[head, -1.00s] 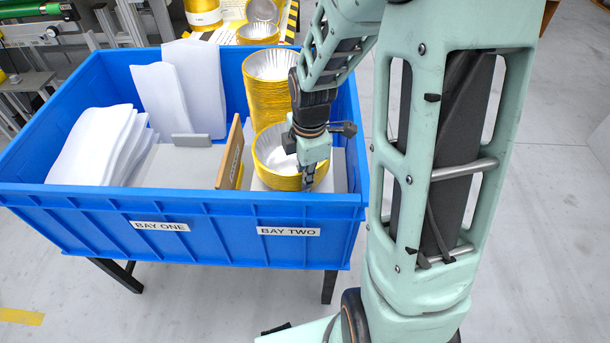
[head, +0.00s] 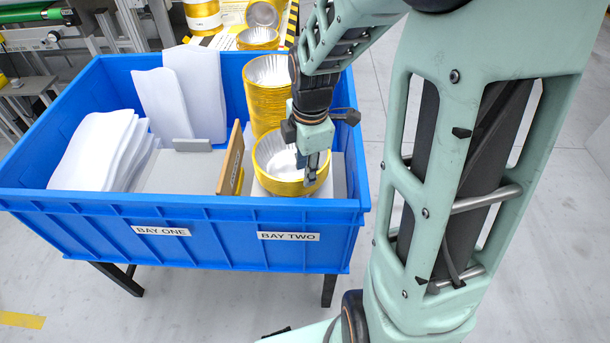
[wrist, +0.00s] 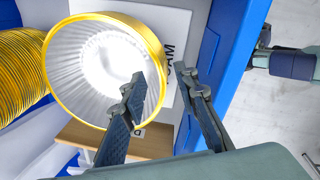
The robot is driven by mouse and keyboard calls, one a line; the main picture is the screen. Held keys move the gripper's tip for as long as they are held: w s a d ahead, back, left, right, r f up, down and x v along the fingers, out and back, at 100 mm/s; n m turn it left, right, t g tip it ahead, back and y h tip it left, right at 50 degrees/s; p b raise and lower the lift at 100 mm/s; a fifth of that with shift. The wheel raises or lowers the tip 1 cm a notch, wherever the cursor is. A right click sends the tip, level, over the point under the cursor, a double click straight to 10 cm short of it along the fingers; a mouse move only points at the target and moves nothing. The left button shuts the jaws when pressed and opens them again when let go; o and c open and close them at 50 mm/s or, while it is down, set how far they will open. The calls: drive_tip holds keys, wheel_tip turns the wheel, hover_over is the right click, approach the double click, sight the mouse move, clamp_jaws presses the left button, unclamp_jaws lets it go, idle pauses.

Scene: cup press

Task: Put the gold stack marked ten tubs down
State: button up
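A short gold stack of foil tubs (head: 290,186) stands in the front of bay two, with its silver inside facing up. It fills the middle of the wrist view (wrist: 85,75). I can read no mark saying ten tubs on it. My gripper (head: 311,172) is over its right side. In the wrist view my gripper (wrist: 160,78) has its fingers apart, one over the tub's inside and one outside the rim. The gold rim passes between them with a gap visible. The stack's underside is hidden.
A taller gold stack (head: 267,105) stands right behind. A brown divider (head: 230,160) is close on the left. The blue bin's (head: 180,215) walls surround both bays. Bay one holds white sheets (head: 92,150). More gold tubs (head: 258,36) stand beyond the bin.

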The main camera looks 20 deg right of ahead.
wheel_tip(320, 180, up, 7)
drive_tip(key=shift+s+f+p, duration=0.15)
drive_tip(key=shift+s+p, duration=0.3)
